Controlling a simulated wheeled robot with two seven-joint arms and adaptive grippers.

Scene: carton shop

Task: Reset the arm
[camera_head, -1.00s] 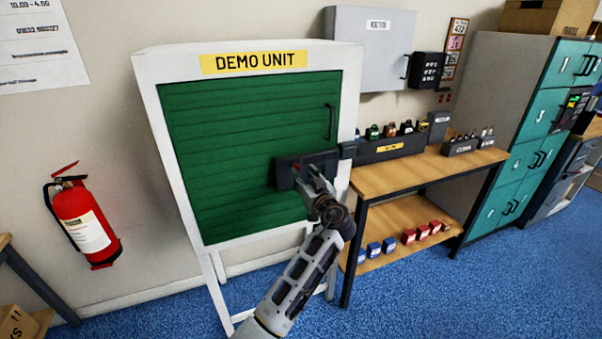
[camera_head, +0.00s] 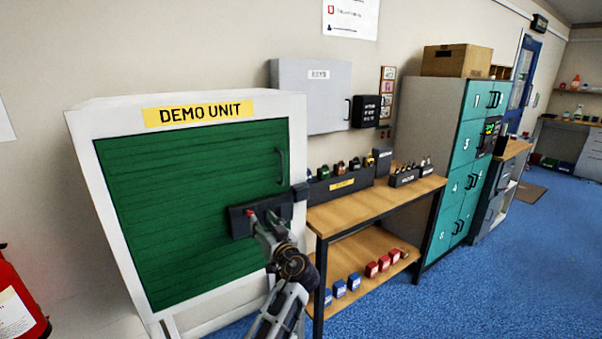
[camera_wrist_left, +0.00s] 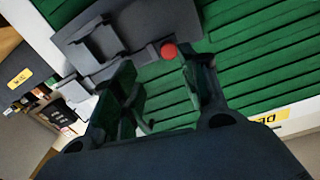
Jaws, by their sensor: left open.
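My left gripper (camera_head: 262,222) is in front of the green slatted door of the demo unit (camera_head: 190,200), at a dark latch plate (camera_head: 238,222) on the door's right side. In the left wrist view the gripper (camera_wrist_left: 160,85) has its two fingers apart with nothing between them. The dark latch plate (camera_wrist_left: 110,40) and a small red knob (camera_wrist_left: 169,50) lie just beyond the fingertips. I cannot tell whether a finger touches the plate. The right gripper is not in view.
A wooden workbench (camera_head: 375,200) stands right of the unit, with trays on top and blue and red blocks below. Teal lockers (camera_head: 470,165) stand further right. A fire extinguisher (camera_head: 15,305) is at the lower left. Blue floor (camera_head: 450,290) is clear at the right.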

